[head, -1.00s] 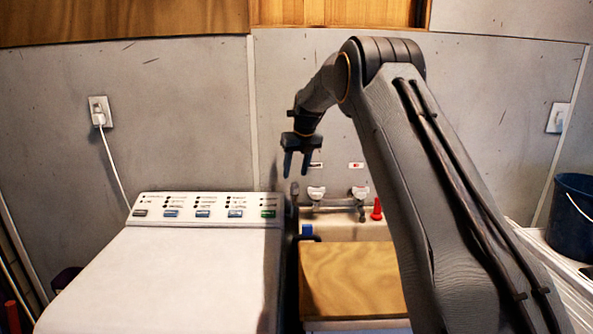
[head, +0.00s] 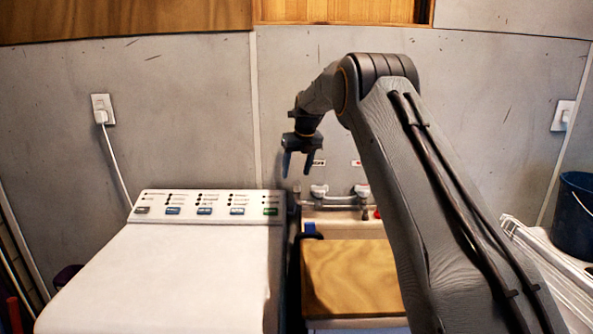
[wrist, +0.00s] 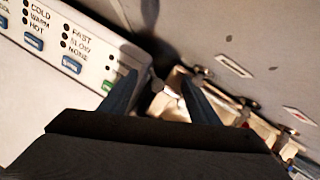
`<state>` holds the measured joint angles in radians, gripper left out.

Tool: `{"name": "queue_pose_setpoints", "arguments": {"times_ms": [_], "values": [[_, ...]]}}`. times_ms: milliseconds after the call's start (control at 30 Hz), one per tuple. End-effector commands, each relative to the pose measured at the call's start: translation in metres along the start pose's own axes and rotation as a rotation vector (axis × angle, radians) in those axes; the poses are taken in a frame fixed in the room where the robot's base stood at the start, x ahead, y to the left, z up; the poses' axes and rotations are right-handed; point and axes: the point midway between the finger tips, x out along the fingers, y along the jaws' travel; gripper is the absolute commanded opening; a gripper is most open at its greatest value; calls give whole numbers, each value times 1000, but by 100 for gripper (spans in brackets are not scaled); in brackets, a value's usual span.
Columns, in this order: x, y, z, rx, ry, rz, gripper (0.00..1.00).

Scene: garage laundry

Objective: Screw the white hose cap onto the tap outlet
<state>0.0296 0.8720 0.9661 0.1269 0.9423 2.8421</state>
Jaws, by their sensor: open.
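The wall tap (head: 340,203) is a grey pipe with two white handles above the sink, just right of the washing machine. Its left end is near the machine's back right corner. My gripper (head: 298,166) is open and empty, pointing down above and slightly left of the tap handles. In the wrist view my gripper (wrist: 160,92) has its two fingers spread, with the machine's panel left and the sink area between and right of them. I cannot make out the white hose cap in either view. The tap outlet is too small to tell clearly.
A white washing machine (head: 170,270) fills the lower left. A wooden board (head: 350,280) covers the front of the sink (head: 335,228). A blue object (head: 309,228) stands at the sink's left edge. A dark bucket (head: 577,217) is far right. The wall is close behind.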

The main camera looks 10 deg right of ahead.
Motion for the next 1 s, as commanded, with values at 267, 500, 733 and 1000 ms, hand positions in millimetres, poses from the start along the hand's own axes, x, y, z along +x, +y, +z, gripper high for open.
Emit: {"name": "queue_pose_setpoints", "arguments": {"times_ms": [267,500,733,1000], "values": [[0,-1,0,-182,2,74,56],[0,-1,0,-358,5,143,56],[2,-1,0,-482,6,193,56],[3,-1,0,-725,11,288,56]]}}
